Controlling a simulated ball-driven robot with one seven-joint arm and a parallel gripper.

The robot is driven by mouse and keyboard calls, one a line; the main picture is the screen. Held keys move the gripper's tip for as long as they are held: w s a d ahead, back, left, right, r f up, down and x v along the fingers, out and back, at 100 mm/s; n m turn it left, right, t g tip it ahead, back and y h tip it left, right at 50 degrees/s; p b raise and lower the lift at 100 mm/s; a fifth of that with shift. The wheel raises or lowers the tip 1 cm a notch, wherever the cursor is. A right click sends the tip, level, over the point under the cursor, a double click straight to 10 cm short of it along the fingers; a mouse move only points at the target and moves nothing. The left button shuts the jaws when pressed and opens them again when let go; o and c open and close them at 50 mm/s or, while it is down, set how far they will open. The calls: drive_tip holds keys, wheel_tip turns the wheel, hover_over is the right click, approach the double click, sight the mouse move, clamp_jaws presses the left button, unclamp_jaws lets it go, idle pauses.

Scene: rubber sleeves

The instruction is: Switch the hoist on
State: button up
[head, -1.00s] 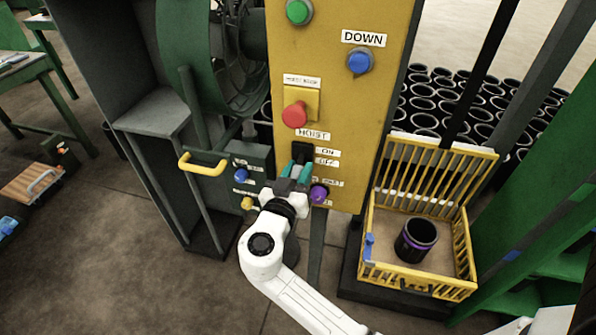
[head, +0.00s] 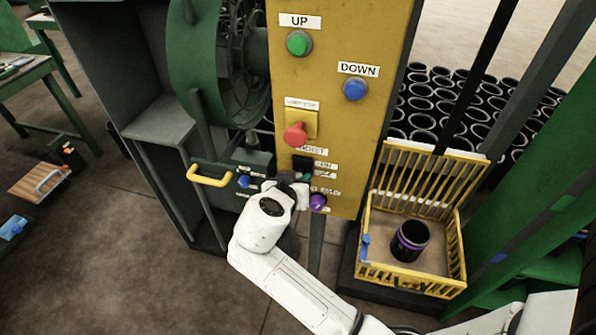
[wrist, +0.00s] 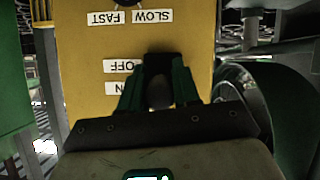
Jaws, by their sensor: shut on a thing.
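The yellow hoist panel (head: 345,125) stands ahead of me. Its black hoist switch (head: 302,163) sits below the red stop button (head: 295,134), beside the ON and OFF labels. My gripper (head: 303,177) is at the switch, its fingers mostly hidden by my white wrist in the head view. In the wrist view, my gripper (wrist: 157,90) has a green finger on each side of the switch's dark lever (wrist: 160,92) and is shut on it. The OFF label (wrist: 117,66) and the partly covered ON label appear upside down there. I cannot tell which position the lever is in.
The green UP button (head: 299,43) and blue DOWN button (head: 355,88) are higher on the panel. A purple knob (head: 318,201) is just below my gripper. A yellow handle (head: 210,176) juts out at left. A yellow cage (head: 448,225) holding a black sleeve (head: 410,240) stands at right.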

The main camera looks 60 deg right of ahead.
drive_tip(key=shift+r+y+p, duration=0.55)
drive_tip(key=shift+y+p, duration=0.15)
drive_tip(key=shift+p, duration=0.45)
drive_tip(key=shift+g+y+p, duration=0.3)
drive_tip(key=shift+g+p, duration=0.1)
drive_tip(key=shift+f, duration=0.1)
drive_tip(key=o, duration=1)
drive_tip(key=b+v, duration=0.1)
drive_tip(key=v, duration=0.9)
drive_tip(key=shift+a+r, duration=0.15)
drive_tip(key=shift+r, duration=0.25)
